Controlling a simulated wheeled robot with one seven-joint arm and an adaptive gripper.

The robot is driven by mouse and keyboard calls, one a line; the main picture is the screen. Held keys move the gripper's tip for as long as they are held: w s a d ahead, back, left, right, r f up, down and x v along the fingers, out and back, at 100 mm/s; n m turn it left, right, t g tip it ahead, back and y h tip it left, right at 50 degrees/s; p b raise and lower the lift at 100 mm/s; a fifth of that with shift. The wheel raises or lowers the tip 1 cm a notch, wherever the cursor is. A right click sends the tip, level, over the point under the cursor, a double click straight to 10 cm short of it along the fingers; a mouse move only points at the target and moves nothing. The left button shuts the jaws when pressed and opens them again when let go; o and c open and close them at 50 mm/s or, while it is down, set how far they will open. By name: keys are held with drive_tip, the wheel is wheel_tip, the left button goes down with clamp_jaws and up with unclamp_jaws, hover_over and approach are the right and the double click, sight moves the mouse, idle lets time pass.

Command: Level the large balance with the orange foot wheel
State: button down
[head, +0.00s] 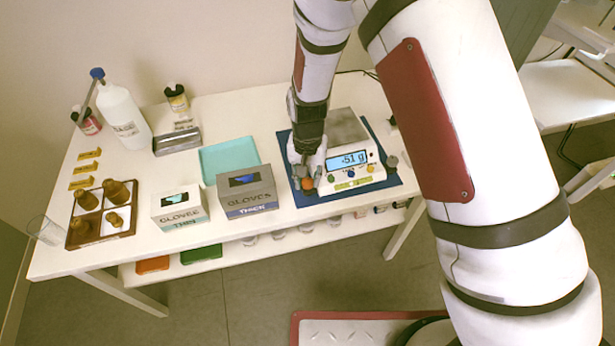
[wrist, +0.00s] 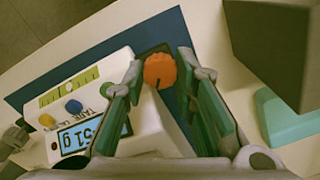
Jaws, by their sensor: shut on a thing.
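The large balance (head: 345,165) is white with a grey pan and a lit display reading about -5.1 g. The orange foot wheel (head: 307,184) sits at its front left corner; it also shows in the wrist view (wrist: 159,70). My gripper (head: 306,175) points down there, its two fingers (wrist: 162,72) on either side of the wheel and shut on it. A grey foot wheel (head: 392,161) is at the right corner.
The balance stands on a blue mat (head: 398,183). A thick-gloves box (head: 247,192) is close on the left, with a teal tray (head: 228,158) behind it.

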sight(307, 181)
drive_tip(key=n, duration=0.4)
drive_tip(key=shift+w+b, duration=0.1)
drive_tip(key=shift+b, duration=0.3)
drive_tip(key=shift+n+b, duration=0.35)
drive_tip(key=shift+n, duration=1.45)
drive_tip(key=c, duration=1.3)
unclamp_jaws()
wheel_tip(307, 181, up, 12)
